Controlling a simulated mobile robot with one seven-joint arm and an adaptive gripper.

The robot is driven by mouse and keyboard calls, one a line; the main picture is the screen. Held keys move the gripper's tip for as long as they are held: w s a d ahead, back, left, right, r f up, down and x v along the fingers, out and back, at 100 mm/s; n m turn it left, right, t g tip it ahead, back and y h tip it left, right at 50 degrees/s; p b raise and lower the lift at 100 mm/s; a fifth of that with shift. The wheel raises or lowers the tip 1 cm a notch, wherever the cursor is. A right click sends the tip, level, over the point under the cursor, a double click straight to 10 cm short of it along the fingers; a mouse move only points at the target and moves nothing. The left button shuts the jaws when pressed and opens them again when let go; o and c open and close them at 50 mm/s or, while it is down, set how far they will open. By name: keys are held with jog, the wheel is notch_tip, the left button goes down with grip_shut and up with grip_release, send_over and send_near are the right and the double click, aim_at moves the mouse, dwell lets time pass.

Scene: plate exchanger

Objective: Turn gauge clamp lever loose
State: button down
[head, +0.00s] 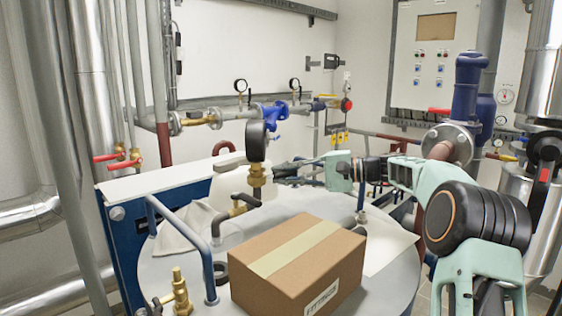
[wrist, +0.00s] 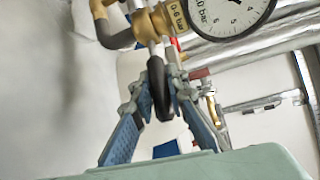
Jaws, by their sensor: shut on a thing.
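The pressure gauge (head: 256,141) stands upright on a brass fitting (head: 257,176) above a grey-topped vessel. In the wrist view, part of the white gauge dial (wrist: 232,12) shows at the top, beside the brass body (wrist: 152,22). A dark clamp lever (wrist: 157,88) hangs below the brass body. My gripper (wrist: 158,82) has its two blue-padded fingers closed around this lever. In the head view, my gripper (head: 280,170) reaches in from the right, close to the brass fitting. The lever itself is not clear there.
A cardboard box (head: 300,266) labelled FITTINGS sits on the vessel top, in front of my arm. A blue handrail (head: 208,250) and a brass valve (head: 181,290) stand at the left front. Pipes with a blue valve (head: 268,111) run behind the gauge.

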jog(key=n+g+p, duration=0.1)
jog(key=p, duration=0.3)
jog(key=w+a+n+g+p, duration=0.1)
jog(key=g+p, duration=0.1)
jog(key=p, duration=0.2)
jog(key=shift+w+r+y, duration=0.15)
jog(key=shift+w+y, duration=0.05)
jog(key=shift+y, duration=0.1)
jog(key=shift+n+g+p, duration=0.4)
jog(key=shift+g+p, duration=0.1)
jog(key=shift+p, duration=0.2)
jog(key=c, duration=1.9)
grip_release()
jog(key=shift+f, duration=0.2)
jog(key=shift+f+b, duration=0.1)
jog(key=shift+b, duration=0.35)
